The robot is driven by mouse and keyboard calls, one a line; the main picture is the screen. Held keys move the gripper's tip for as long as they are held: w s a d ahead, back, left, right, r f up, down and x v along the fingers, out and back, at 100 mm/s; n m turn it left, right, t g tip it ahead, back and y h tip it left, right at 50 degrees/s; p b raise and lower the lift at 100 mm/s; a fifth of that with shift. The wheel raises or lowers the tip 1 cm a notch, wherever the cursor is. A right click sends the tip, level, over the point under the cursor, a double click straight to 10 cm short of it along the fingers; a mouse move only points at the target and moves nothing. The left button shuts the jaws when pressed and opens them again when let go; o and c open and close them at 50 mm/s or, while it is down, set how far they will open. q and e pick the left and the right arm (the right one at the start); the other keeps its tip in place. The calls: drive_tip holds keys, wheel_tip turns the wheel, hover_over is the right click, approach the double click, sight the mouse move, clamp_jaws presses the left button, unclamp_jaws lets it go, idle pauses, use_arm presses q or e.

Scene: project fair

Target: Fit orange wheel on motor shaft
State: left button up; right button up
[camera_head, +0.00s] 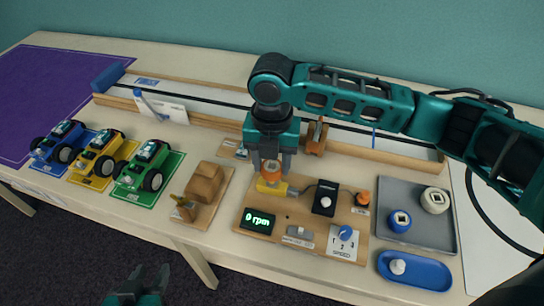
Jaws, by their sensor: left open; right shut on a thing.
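The orange wheel (271,173) is between the fingers of my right gripper (271,165), which is shut on it and points down. It is directly above the yellow motor (266,188) on the wooden test board (286,228). The fingers and wheel hide the motor shaft, so I cannot tell whether the wheel is around the shaft or just over it. The board's display (258,220) reads 0 rpm. My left gripper (140,282) is open and empty, low at the picture's bottom edge, in front of the table.
A grey tray (419,240) at the right holds a blue wheel (399,221) and a cream wheel (435,200). A blue dish (415,270) holds a white piece. A black switch box (326,198) and speed dial (345,234) stand right of the motor. Toy cars (146,166) stand at left.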

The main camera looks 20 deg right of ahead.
drive_tip(key=shift+f+p, duration=0.25)
drive_tip(key=shift+p, duration=0.15)
idle(0.5)
drive_tip(key=shift+f, duration=1.2)
idle(1.1)
drive_tip(key=shift+p, duration=0.4)
drive_tip(key=shift+p, duration=0.3)
drive_tip(key=shift+f, duration=0.1)
drive_tip(key=o, duration=1.1)
drive_tip(key=shift+o, duration=0.4)
